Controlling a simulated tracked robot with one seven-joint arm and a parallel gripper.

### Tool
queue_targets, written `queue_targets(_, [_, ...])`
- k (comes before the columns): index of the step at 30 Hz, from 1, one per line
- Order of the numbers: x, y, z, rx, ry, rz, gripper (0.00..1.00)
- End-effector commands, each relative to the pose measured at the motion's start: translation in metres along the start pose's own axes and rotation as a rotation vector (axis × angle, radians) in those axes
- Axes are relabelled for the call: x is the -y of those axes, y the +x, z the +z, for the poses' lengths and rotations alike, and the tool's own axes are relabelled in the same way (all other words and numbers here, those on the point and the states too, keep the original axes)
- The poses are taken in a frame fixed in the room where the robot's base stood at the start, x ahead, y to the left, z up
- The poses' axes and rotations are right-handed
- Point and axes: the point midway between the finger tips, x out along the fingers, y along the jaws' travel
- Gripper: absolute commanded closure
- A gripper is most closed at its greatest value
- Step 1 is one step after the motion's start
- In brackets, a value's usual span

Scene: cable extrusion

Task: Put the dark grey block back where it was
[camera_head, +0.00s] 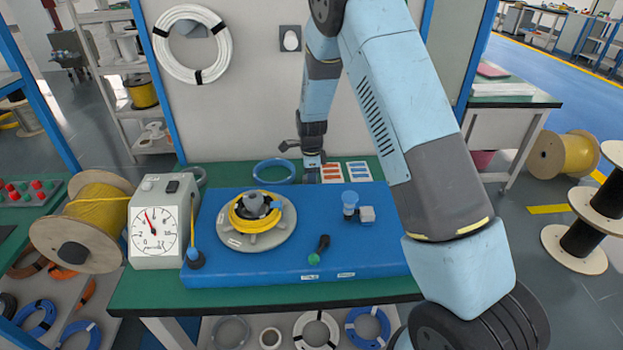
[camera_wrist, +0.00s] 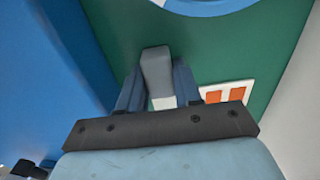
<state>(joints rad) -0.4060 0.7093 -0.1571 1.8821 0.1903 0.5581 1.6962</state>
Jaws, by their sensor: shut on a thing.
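My gripper (camera_wrist: 158,84) is shut on the dark grey block (camera_wrist: 156,66) in the wrist view. The block sits between the two blue fingers and its end sticks out past their tips. Green table top shows around it; I cannot tell whether the block touches the table. In the head view my gripper (camera_head: 312,174) points down behind the blue base, between the blue cable coil and the printed cards. The block cannot be made out there.
The blue base (camera_head: 270,266) fills the table front, with a round turntable (camera_head: 240,237) and a dial gauge (camera_head: 155,238) at left. A blue coil (camera_head: 274,172) lies left of my gripper. Cards (camera_head: 358,171) lie right. A wall panel (camera_head: 235,110) stands behind.

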Motion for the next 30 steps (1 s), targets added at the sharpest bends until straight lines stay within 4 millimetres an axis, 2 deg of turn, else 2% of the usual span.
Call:
queue_targets(10, [0.000, 0.003, 0.000, 0.000, 0.000, 0.000, 0.93])
queue_targets(11, [0.000, 0.003, 0.000, 0.000, 0.000, 0.000, 0.63])
queue_targets(18, [0.000, 0.002, 0.000, 0.000, 0.000, 0.000, 0.41])
queue_targets(26, [0.000, 0.001, 0.000, 0.000, 0.000, 0.000, 0.41])
queue_targets(30, [0.000, -0.009, 0.001, 0.000, -0.001, -0.002, 0.41])
